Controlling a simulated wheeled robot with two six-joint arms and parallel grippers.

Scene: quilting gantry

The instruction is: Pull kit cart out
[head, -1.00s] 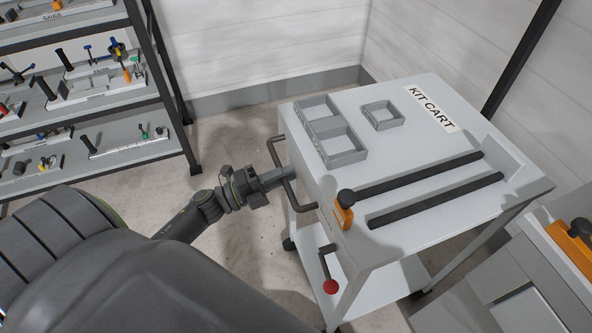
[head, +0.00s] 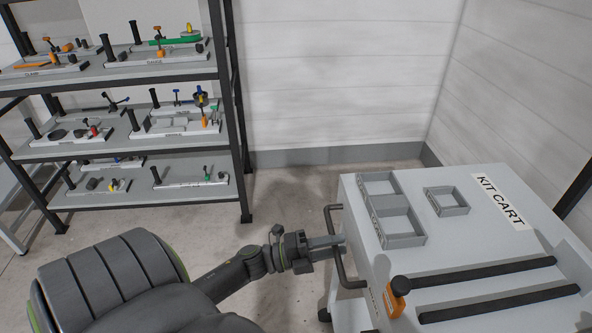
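The kit cart (head: 463,243) is a pale grey cart at the lower right, with a "KIT CART" label (head: 501,200) on its top. Its dark bar handle (head: 334,222) sticks out from the left side. My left gripper (head: 336,241) reaches in from the left, and its fingers lie across the middle of the handle and look closed around it. The upper finger hides part of the bar. The lower part of the cart is cut off by the bottom edge. My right gripper is out of view.
Open trays (head: 398,228) and an orange clamp piece (head: 398,289) sit on the cart top beside dark rails (head: 487,273). A dark-framed shelf rack (head: 243,183) with several fixtures stands at the left. Bare floor (head: 290,190) lies between rack and cart, with walls behind.

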